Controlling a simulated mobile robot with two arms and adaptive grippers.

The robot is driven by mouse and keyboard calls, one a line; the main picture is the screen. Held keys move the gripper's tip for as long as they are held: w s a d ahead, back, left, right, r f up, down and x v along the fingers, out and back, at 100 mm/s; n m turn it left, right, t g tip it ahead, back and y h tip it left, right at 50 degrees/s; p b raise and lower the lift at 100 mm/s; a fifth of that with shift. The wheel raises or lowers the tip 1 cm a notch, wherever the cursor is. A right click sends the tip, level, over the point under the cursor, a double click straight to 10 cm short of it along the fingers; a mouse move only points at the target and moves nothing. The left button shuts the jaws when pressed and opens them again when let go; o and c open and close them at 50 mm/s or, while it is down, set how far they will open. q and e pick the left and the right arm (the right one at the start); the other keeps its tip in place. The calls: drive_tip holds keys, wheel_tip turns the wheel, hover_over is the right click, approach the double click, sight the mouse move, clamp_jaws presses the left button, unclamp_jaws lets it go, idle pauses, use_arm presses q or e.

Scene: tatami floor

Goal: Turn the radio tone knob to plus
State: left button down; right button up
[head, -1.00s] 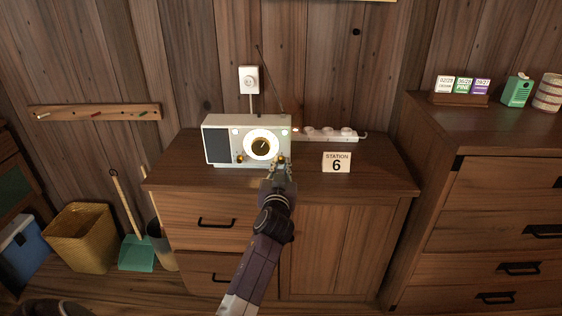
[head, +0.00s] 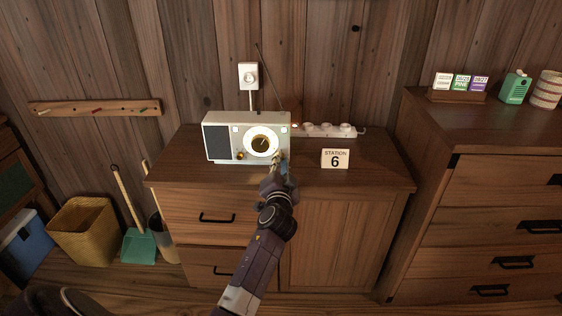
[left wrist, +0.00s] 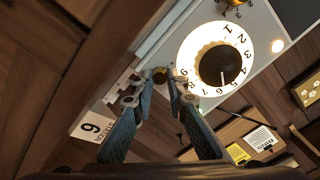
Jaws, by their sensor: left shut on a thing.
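The radio (head: 222,123) is a white box with a dark speaker grille and a round lit dial (head: 262,144). A brass knob (head: 240,156) sits low left of the dial and also shows in the left wrist view (left wrist: 233,10). My left gripper (head: 279,160) is at the radio's lower right front. In the left wrist view, its fingertips (left wrist: 167,80) are closed on a small brass knob (left wrist: 161,75), mostly hidden between them. The dial (left wrist: 188,49) shows beside the fingers. No plus mark is readable. My right gripper is not in view.
A "STATION 6" card (head: 335,159) stands right of the radio on the cabinet top (head: 380,175). A white power strip (head: 330,130) lies behind it.

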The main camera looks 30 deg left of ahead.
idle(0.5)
use_arm(q)
drive_tip(key=c, duration=1.9)
unclamp_jaws()
drive_tip(key=v, duration=1.2)
